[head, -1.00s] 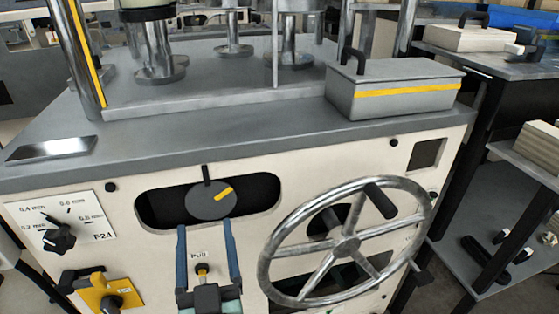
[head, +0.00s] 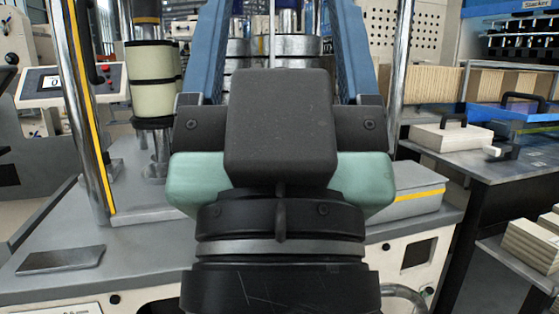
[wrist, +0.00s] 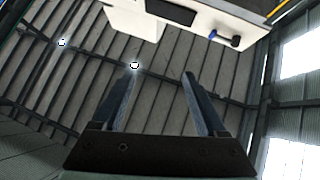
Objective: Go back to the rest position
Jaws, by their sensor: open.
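My gripper (head: 278,60) is raised large in the middle of the head view, with its two blue fingers pointing up and spread wide apart. Nothing shows between the fingers. In the wrist view my gripper (wrist: 160,85) is also open and empty, aimed at the ceiling. My wrist hides the middle of the machine behind it. The handwheel (head: 405,297) shows only as a sliver of rim at the bottom edge.
The machine's grey deck (head: 135,260) lies behind and below my gripper, with a metal plate (head: 60,259) on it. A grey box with a yellow stripe (head: 415,195) stands to the right, partly hidden. A bench (head: 500,165) is farther right.

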